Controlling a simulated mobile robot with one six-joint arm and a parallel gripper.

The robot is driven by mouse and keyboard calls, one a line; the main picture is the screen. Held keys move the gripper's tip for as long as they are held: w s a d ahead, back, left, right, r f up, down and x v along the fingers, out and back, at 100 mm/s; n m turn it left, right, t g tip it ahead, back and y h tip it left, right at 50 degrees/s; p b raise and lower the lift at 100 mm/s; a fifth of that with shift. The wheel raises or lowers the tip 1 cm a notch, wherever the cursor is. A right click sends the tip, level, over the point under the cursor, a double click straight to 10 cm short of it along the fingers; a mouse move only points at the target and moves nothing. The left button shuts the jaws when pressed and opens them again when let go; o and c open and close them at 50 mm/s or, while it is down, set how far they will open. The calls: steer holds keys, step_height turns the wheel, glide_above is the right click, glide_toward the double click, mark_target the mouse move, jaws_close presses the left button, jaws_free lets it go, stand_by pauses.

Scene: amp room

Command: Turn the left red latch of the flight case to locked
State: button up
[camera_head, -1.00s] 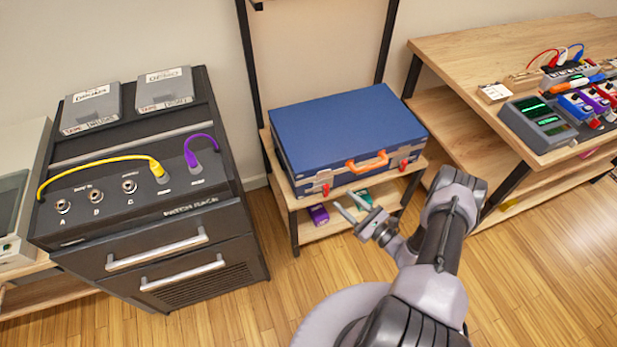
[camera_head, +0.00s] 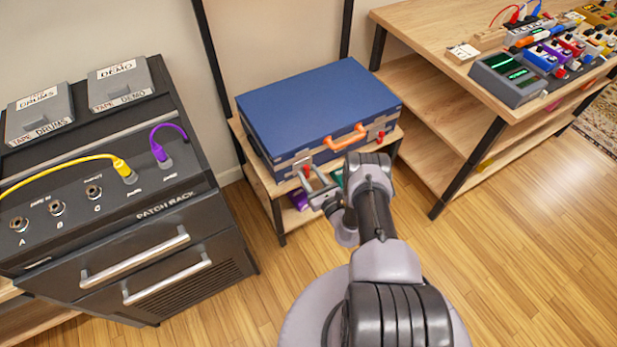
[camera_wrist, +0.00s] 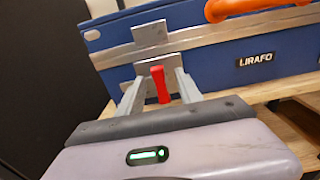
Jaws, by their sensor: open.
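The blue flight case (camera_head: 318,105) lies closed on a wooden shelf, with an orange handle (camera_head: 345,138) on its front. Its left red latch (camera_wrist: 161,84) points roughly straight down on a metal plate in the wrist view, and its upper end shows in the head view (camera_head: 306,172). My gripper (camera_wrist: 158,80) is open, with one finger on each side of the left latch. I cannot tell whether the fingers touch it. The right red latch (camera_head: 380,136) is on the case front, right of the handle.
A black patch rack (camera_head: 150,225) with drawers stands to the left. A wooden table (camera_head: 440,30) with several pedals and a green-lit device (camera_head: 510,75) stands to the right. Purple and green items sit on the lower shelf.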

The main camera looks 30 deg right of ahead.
steer(key=shift+w, duration=0.4)
jaws_close()
